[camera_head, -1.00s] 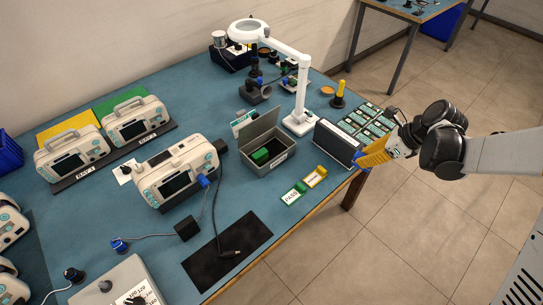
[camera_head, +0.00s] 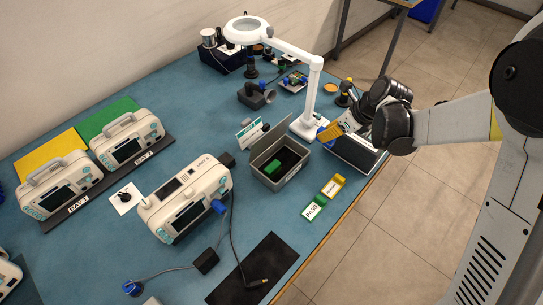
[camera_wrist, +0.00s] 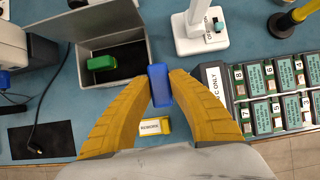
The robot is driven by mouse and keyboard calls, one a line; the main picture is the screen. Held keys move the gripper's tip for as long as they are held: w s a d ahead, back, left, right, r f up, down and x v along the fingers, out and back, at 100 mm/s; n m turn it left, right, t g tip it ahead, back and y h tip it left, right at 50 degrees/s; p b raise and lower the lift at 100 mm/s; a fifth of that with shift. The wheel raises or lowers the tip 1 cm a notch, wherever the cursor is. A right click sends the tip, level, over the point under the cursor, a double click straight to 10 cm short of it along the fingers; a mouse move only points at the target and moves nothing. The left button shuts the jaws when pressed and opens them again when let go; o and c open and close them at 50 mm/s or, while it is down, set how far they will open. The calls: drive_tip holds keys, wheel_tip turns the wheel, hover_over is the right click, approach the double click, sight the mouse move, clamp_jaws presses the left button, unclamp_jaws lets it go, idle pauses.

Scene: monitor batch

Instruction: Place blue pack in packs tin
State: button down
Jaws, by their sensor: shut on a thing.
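The blue pack (camera_wrist: 159,85) is held between the yellow fingers of my gripper (camera_wrist: 158,88) in the wrist view. In the head view my gripper (camera_head: 328,133) is over the right side of the bench, right of the tin, and the pack is hard to make out there. The packs tin is an open grey box (camera_head: 287,182) with its lid (camera_head: 266,149) raised. It also shows in the wrist view (camera_wrist: 84,86), left of the pack. A green pack (camera_head: 273,166) lies inside it, also visible in the wrist view (camera_wrist: 102,62).
A white magnifier lamp (camera_head: 311,92) stands behind the tin, near my gripper. A labelled rack (camera_wrist: 270,95) of several modules is at the right. A green PASS block (camera_head: 314,207) and a yellow block (camera_head: 333,186) lie before the tin. A monitor (camera_head: 183,199) stands left.

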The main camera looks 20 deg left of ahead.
drive_tip(key=s+a+f+b, duration=0.1)
drive_tip(key=a+f, duration=0.1)
drive_tip(key=a, duration=0.1)
drive_tip(key=s+a+f+b, duration=0.1)
drive_tip(key=a+f, duration=0.1)
drive_tip(key=a, duration=0.2)
drive_tip(key=s+a+f+b, duration=0.1)
drive_tip(key=a+f+b, duration=0.1)
drive_tip(key=a, duration=0.1)
drive_tip(key=shift+a+f, duration=0.2)
drive_tip(key=shift+f, duration=0.2)
drive_tip(key=shift+a+f, duration=0.1)
wheel_tip(320, 180, down, 4)
drive_tip(key=shift+b, duration=1)
drive_tip(key=c, duration=1.6)
unclamp_jaws()
